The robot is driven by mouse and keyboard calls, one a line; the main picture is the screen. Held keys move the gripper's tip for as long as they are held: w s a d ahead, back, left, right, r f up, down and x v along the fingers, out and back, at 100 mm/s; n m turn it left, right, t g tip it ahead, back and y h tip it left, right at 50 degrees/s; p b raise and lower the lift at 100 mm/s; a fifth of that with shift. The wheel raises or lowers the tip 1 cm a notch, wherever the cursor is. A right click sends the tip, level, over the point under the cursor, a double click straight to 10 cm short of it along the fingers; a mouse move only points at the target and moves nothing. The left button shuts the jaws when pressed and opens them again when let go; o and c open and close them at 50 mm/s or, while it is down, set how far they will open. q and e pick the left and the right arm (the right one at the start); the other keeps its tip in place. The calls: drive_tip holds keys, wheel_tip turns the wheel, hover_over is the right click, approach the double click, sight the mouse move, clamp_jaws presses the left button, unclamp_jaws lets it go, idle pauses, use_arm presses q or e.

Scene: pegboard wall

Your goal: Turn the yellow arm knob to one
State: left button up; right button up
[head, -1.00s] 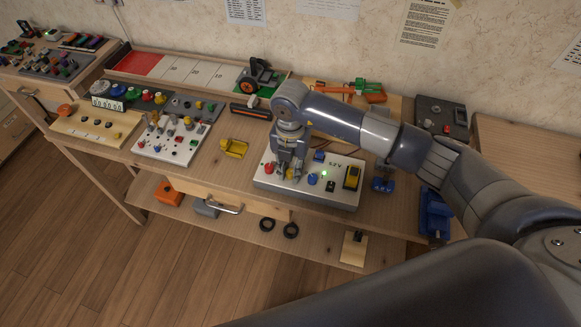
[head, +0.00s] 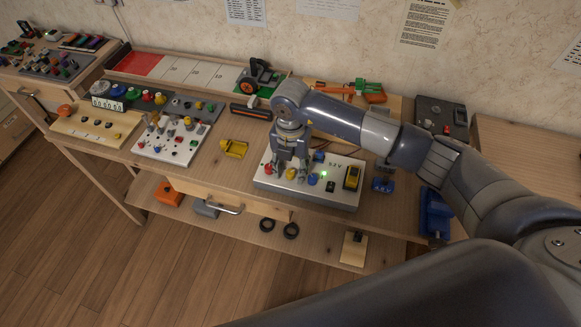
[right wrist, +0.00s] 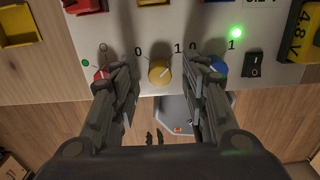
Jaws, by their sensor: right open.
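The yellow knob (head: 291,173) is on the sloped white panel (head: 345,198), between a red knob (head: 267,169) and a blue knob (head: 312,179). In the right wrist view the yellow knob (right wrist: 160,72) has a 0 printed at its upper left and a 1 at its upper right. Its exact pointer direction is hard to tell. My right gripper (head: 289,174) is open above the panel. In the right wrist view its fingers (right wrist: 160,75) stand on either side of the yellow knob, with gaps, and partly cover the red and blue knobs. My left gripper is out of view.
A black rocker switch (right wrist: 253,64) and a lit green lamp (right wrist: 236,32) are right of the knobs.

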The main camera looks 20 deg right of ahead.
sight(290, 172)
wheel_tip(290, 172, up, 12)
drive_tip(key=shift+f, duration=0.15)
idle(0.6)
